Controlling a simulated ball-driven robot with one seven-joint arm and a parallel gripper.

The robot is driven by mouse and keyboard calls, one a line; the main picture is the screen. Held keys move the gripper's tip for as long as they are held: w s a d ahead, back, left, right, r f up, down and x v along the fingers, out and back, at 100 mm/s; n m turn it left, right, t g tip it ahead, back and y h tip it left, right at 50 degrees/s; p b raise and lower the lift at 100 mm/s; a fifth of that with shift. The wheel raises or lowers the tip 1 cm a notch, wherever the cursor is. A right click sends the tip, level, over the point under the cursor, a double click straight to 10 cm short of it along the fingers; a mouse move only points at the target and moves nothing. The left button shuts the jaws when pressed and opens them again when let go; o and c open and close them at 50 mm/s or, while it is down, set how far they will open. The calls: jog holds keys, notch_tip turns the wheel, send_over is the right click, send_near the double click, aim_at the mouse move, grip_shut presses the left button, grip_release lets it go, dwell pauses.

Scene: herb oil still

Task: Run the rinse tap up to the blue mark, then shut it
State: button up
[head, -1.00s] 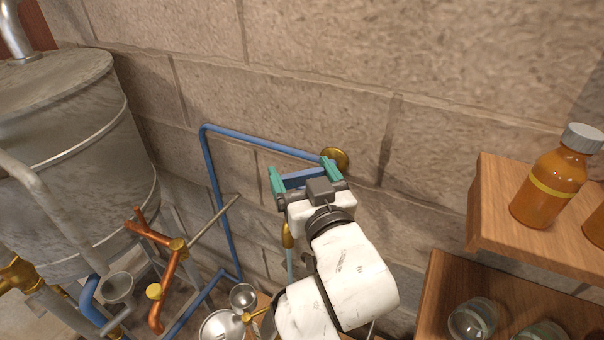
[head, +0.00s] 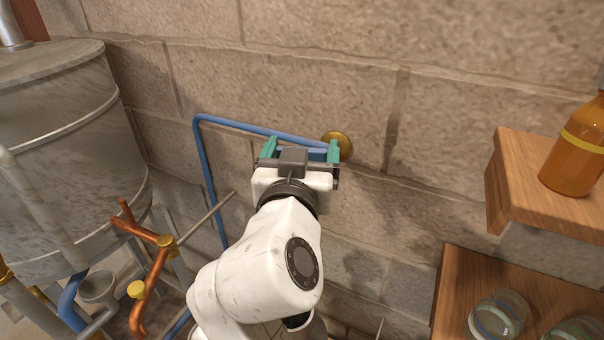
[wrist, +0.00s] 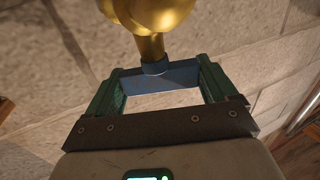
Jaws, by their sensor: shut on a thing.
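The tap has a blue lever (wrist: 158,78) on a brass body (wrist: 155,18), seen close up in the wrist view. In the head view a strip of the lever (head: 316,154) shows between my fingers, in front of a round brass wall plate (head: 343,143). My gripper (head: 300,151) is shut on the lever, with one green finger at each end; it shows in the wrist view too (wrist: 160,85). My arm hides the tap's outlet and whatever is below it. I see no blue mark.
A blue pipe (head: 207,170) runs along the stone wall to the tap. A grey metal still (head: 65,150) and copper piping (head: 150,285) stand at left. Wooden shelves at right hold an amber bottle (head: 575,160) and glass jars (head: 497,315).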

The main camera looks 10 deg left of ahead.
jog(key=shift+a+m+g+h+b, duration=0.1)
jog(key=shift+m+g+h+b, duration=0.2)
jog(key=shift+m+h+b, duration=1.1)
jog(key=shift+a+m+g+h+b, duration=0.1)
jog(key=shift+m+g+h+b, duration=0.2)
jog(key=shift+m+h+b, duration=1.05)
jog(key=shift+n+h+p, duration=0.3)
jog(key=shift+n+h, duration=0.25)
jog(key=shift+h, duration=0.1)
jog(key=o, duration=0.8)
jog(key=shift+o, duration=0.2)
jog(key=b+v, duration=0.1)
jog(key=v, duration=0.9)
jog(key=shift+s+b, duration=0.3)
jog(key=shift+s, duration=0.05)
jog(key=shift+a, duration=0.1)
